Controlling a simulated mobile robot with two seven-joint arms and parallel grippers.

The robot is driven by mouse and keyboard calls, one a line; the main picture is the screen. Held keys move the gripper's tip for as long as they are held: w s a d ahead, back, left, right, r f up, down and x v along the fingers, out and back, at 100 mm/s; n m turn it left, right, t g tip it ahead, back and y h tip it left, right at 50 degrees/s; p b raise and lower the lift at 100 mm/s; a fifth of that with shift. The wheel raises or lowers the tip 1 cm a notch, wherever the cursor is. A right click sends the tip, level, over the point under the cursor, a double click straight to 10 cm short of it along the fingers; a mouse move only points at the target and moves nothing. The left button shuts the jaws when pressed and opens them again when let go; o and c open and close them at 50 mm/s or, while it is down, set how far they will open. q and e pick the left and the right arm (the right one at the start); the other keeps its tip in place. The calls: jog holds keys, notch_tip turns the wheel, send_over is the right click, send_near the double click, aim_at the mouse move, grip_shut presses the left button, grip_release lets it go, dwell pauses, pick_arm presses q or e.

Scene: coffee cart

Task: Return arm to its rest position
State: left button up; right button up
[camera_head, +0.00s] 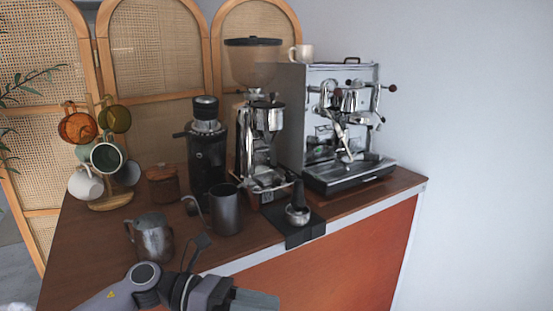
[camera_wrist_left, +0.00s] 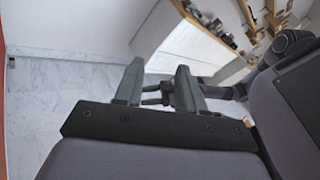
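My left arm enters the head view at the bottom left, in front of the counter's front edge. The end of my left gripper (camera_head: 256,299) shows at the bottom edge of that view, low in front of the orange cart panel and apart from the items on top. In the left wrist view the two fingers of my left gripper (camera_wrist_left: 158,84) stand apart, with nothing held between them. Dark parts show behind the gap, and I cannot tell what they are.
The wooden counter (camera_head: 265,238) holds a steel pitcher (camera_head: 153,240), a dark cup (camera_head: 226,210), a portafilter (camera_head: 298,212) on a black mat, grinders, a mug tree and an espresso machine (camera_head: 345,130). Pale floor (camera_wrist_left: 60,100) is clear at the left of the wrist view.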

pick_arm(q)
jog(key=a+f+n+t+y, duration=0.35)
jog(key=n+t, duration=0.25)
jog(key=n, duration=0.6)
jog(key=s+a+f+n+t+y+p, duration=0.15)
jog(key=f+n+t, duration=0.35)
jog(key=n, duration=0.6)
jog(key=a+f+n+t+y, duration=0.2)
jog(key=a+n+t+y, duration=0.15)
jog(key=n+t, duration=0.6)
jog(key=s+a+f+n+g+y, duration=0.6)
jog(key=s+a+f+n+g, duration=0.2)
jog(key=s+f+n, duration=0.5)
jog(key=shift+s+a+f+n, duration=0.4)
jog(key=shift+a+f+n, duration=0.25)
jog(key=shift+f+n, duration=0.25)
